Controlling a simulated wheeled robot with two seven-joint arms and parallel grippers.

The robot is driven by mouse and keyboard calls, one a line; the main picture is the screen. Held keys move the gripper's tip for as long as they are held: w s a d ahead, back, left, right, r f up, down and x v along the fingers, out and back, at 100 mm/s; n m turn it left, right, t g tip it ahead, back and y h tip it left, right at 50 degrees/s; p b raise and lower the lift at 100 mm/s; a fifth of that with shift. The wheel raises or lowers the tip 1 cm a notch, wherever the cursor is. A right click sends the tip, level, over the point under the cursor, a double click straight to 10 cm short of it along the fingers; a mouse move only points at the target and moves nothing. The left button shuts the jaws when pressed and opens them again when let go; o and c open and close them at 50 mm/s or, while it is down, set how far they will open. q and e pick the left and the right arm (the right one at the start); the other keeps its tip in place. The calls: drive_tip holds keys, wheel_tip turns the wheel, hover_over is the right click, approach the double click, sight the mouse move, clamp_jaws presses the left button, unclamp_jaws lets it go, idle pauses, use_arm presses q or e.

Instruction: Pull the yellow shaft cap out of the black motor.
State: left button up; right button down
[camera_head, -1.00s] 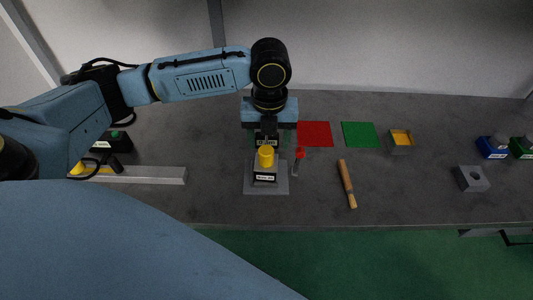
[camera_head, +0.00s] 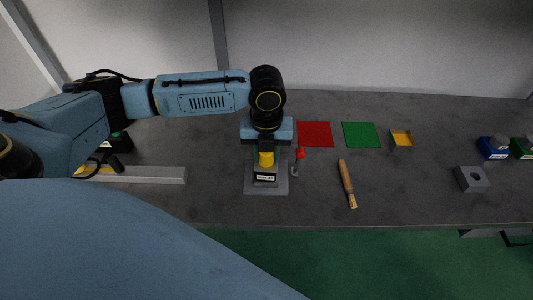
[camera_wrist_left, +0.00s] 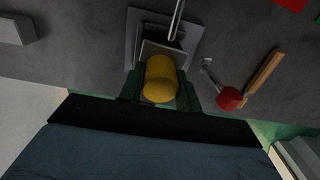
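The yellow shaft cap (camera_head: 266,159) stands upright on the black motor, whose labelled front (camera_head: 265,177) shows on a grey base plate (camera_head: 281,187). My left gripper (camera_head: 267,152) comes down over the cap from above. In the left wrist view the yellow cap (camera_wrist_left: 161,80) is between its two dark green fingers (camera_wrist_left: 162,92), one on each side. The fingers look open around the cap, with narrow gaps; firm contact does not show. The motor is partly hidden behind the cap in the left wrist view. My right gripper is not in view.
A red-knobbed lever (camera_head: 300,154) stands close to the right of the motor. A grey bar (camera_head: 150,175) lies left.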

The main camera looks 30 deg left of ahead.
use_arm(q)
drive_tip(key=shift+c, duration=1.1)
drive_tip(key=shift+r, duration=0.15)
wheel_tip(320, 180, up, 10)
drive_tip(key=shift+r+p, duration=0.1)
drive_tip(key=shift+p, duration=0.45)
wheel_tip(320, 180, up, 3)
drive_tip(key=p, duration=0.4)
drive_tip(key=shift+f, duration=0.2)
wheel_tip(320, 180, up, 3)
drive_tip(key=p, duration=0.4)
drive_tip(key=shift+p, duration=0.4)
drive_tip(key=shift+f, duration=0.1)
